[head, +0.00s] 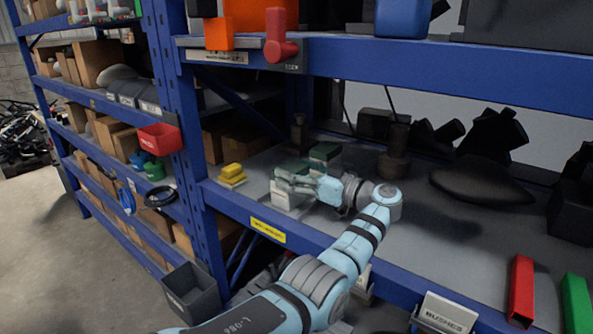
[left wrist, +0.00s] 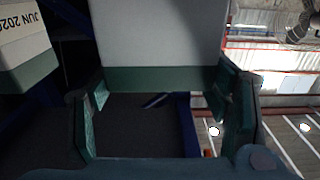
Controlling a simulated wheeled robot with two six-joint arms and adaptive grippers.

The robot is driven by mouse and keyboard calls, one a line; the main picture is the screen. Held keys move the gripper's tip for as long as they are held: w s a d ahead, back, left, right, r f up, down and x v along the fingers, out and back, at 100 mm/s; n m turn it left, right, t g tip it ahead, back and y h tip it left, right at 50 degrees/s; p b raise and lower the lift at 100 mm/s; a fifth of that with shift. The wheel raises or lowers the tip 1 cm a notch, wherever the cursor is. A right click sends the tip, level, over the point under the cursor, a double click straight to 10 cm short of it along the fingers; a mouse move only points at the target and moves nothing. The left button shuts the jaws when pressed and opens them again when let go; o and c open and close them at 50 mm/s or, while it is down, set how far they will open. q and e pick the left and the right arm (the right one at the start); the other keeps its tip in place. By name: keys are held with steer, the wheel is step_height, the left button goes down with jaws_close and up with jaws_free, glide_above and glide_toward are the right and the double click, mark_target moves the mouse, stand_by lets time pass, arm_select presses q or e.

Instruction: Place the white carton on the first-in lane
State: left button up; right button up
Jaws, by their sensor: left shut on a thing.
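A white carton (head: 287,198) with a green band stands upright at the shelf's front left. My left gripper (head: 305,182) is shut on it, with the arm reaching in from below. In the left wrist view the carton (left wrist: 155,35) fills the space between the two fingers (left wrist: 163,105), its green band towards the gripper. A second white and green carton (left wrist: 25,45), lettered "JUN 202…", is beside it at the left. A green-topped box (head: 325,153) shows behind the gripper. I cannot make out lane markings. My right gripper is not in view.
A yellow object (head: 232,174) sits left of the held carton, near the blue upright (head: 180,110). A dark cylindrical part (head: 394,160) stands behind to the right. A blue beam (head: 440,65) crosses above.

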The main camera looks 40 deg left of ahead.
arm_select(q)
steer(key=o, duration=1.3)
steer(key=shift+o, duration=0.2)
steer(key=shift+s+r, duration=0.1)
steer(key=shift+s, duration=0.2)
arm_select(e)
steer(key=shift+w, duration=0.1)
arm_select(q)
steer(key=shift+w+d, duration=0.15)
steer(key=shift+d, duration=0.2)
steer(key=d+b, duration=0.3)
steer(key=d, duration=0.3)
steer(key=shift+w+d, duration=0.1)
steer(key=shift+d, duration=0.4)
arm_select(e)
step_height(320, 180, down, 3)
arm_select(q)
steer(key=shift+a, duration=0.2)
